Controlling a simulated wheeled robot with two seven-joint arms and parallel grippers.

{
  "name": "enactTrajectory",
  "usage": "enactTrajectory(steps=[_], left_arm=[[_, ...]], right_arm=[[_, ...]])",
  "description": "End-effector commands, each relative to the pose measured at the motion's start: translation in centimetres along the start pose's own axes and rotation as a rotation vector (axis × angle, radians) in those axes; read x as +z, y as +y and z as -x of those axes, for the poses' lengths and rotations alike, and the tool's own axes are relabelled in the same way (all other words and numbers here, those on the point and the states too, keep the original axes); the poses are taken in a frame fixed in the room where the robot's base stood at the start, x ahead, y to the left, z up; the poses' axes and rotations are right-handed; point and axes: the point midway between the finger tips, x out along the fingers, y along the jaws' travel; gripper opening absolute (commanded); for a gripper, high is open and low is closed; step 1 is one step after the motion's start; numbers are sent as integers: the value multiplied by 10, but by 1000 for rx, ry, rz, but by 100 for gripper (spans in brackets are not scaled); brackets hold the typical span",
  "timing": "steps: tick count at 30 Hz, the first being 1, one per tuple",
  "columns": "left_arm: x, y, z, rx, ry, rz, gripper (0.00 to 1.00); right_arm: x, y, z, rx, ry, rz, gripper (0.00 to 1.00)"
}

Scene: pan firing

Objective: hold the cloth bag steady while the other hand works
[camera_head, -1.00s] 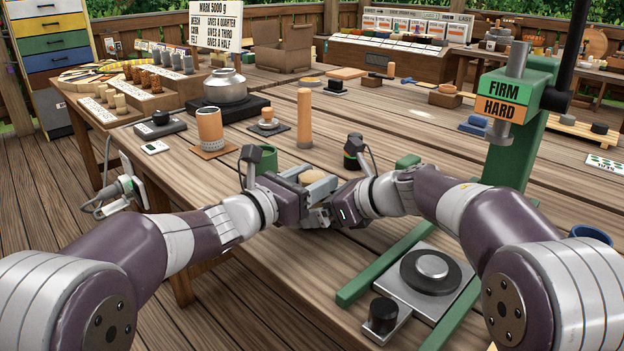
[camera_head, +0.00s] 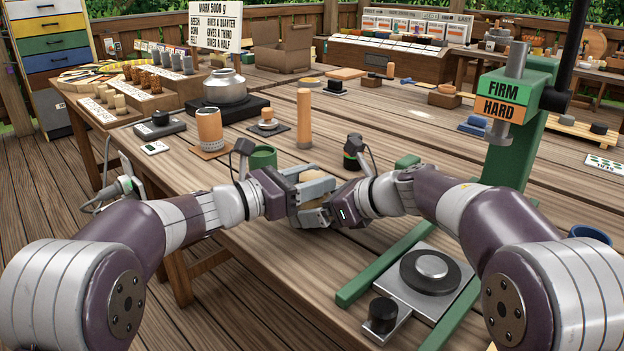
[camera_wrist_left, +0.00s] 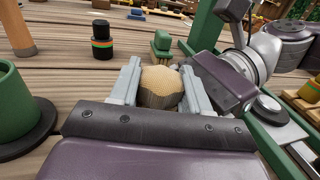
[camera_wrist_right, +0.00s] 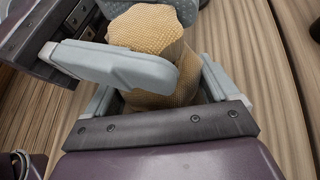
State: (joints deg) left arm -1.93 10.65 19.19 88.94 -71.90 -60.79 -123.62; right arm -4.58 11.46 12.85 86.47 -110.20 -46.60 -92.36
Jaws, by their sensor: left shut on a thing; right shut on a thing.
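The tan woven cloth bag (camera_head: 308,176) is between my two grippers, above the near part of the wooden table. Its rounded top (camera_wrist_left: 162,85) shows in the left wrist view, between the pale fingers of my left gripper (camera_wrist_left: 163,92). In the head view my left gripper (camera_head: 314,188) is shut on the bag from the left. My right gripper (camera_head: 318,208) meets it from the right, lower down, and is shut on it too. In the right wrist view the bag (camera_wrist_right: 150,32) stands tilted, with a left finger crossing in front of it. Its lower end is mostly hidden.
A green cup (camera_head: 263,157) stands just behind my left gripper, and a black jar (camera_head: 352,158) behind the right. A wooden cylinder (camera_head: 304,118) is farther back. The green press (camera_head: 512,125) and a metal plate with a black disc (camera_head: 430,272) are to the right.

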Motion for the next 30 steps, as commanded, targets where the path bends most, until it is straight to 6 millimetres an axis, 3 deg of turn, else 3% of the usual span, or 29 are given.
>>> enactTrajectory(steps=[18,30], left_arm=[[0,2,0,-564,-2,0,16],[2,3,-2,-793,-6,2,17]], right_arm=[[-1,1,-1,4,3,1,70],[-2,2,-1,7,4,1,71]])
